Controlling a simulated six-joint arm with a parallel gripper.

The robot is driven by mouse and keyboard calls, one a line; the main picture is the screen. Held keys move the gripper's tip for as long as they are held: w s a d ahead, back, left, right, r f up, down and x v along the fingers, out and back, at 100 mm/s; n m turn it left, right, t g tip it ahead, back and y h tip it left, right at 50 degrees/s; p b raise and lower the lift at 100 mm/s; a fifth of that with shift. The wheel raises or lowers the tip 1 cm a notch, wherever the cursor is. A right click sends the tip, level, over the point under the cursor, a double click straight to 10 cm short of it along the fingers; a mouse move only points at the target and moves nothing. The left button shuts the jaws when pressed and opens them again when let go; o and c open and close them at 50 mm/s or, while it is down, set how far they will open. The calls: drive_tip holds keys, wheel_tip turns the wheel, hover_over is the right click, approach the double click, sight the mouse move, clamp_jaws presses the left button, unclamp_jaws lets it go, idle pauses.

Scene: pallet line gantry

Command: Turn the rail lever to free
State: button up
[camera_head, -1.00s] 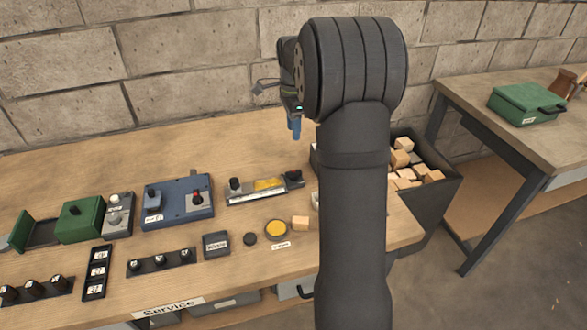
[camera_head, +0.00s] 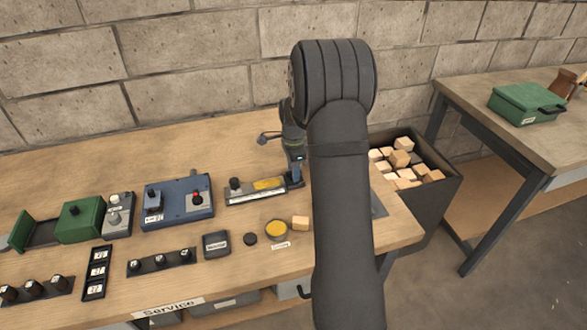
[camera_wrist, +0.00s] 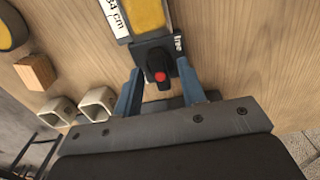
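The rail lever (camera_wrist: 155,62) is a dark knob with a red dot on a black block at the end of the rail (camera_wrist: 148,16). In the wrist view its red-dotted end points down toward my gripper, and the "free" label (camera_wrist: 178,44) lies to its upper right. My gripper (camera_wrist: 159,70) is open, with one blue finger on each side of the lever and gaps visible between. In the head view the rail (camera_head: 245,198) has a yellow strip; my gripper (camera_head: 296,173) is at its right end and hides the lever.
Left of the rail sits a blue box (camera_head: 177,205) with switches. In front are a yellow disc (camera_head: 276,229) and a wooden block (camera_head: 300,223). In the wrist view two hollow square pieces (camera_wrist: 98,103) lie left of my gripper. A dark bin (camera_head: 440,190) of blocks stands right.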

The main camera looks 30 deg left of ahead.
clamp_jaws()
drive_tip(key=shift+n, duration=0.4)
drive_tip(key=n, duration=1.3)
drive_tip(key=shift+n, duration=2)
